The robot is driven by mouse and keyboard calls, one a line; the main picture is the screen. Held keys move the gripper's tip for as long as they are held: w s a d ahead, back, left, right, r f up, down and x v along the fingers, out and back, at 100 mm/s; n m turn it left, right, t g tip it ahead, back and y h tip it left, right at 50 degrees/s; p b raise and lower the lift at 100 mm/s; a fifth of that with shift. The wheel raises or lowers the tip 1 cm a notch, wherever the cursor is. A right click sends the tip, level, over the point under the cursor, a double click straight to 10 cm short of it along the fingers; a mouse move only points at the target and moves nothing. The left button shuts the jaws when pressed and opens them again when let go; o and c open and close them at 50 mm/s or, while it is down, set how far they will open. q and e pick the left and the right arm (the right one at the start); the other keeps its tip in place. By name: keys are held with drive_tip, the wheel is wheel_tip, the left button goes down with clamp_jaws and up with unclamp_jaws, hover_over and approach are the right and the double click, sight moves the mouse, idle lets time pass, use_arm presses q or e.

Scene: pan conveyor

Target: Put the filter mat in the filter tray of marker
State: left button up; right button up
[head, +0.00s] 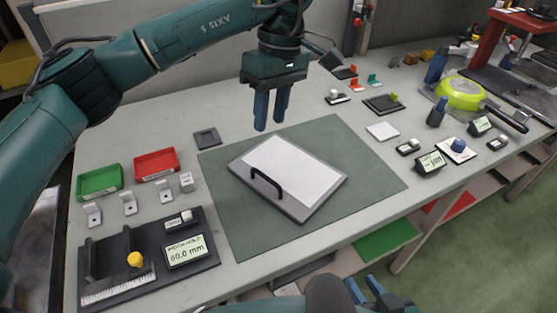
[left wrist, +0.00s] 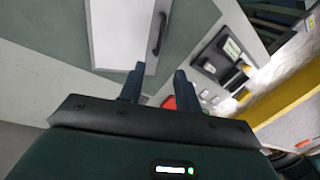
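A grey flat tray with a black handle (head: 297,212) lies on the green work mat. A white rectangular sheet (head: 292,170), which looks like the filter mat, lies flat on it; I cannot tell whether it is a loose piece. The white sheet (left wrist: 115,35) and the black handle (left wrist: 159,36) also show in the left wrist view. My left gripper (head: 271,118) hovers above and behind the tray's far edge, fingers apart and empty. Its fingers (left wrist: 158,88) show apart in the left wrist view. My right gripper (head: 369,291) is low at the front edge, fingers apart and empty. No marker is clearly identifiable.
Green (head: 99,181) and red (head: 156,164) bins stand at left, behind a black fixture with a 60.0 mm display (head: 186,252). A small white square (head: 383,131) and several small devices lie at right, near a lime-green pan (head: 460,94). The green work mat (head: 235,225) is clear around the tray.

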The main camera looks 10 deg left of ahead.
use_arm(q)
hover_over(265, 175)
drive_tip(key=w, duration=0.1)
wheel_tip(265, 175, down, 7)
drive_tip(key=shift+s+f+p, duration=0.2)
drive_tip(key=shift+f, duration=1.25)
drive_tip(key=shift+s+f+p, duration=0.15)
drive_tip(key=shift+s+f, duration=0.05)
drive_tip(key=shift+f, duration=1.25)
clamp_jaws()
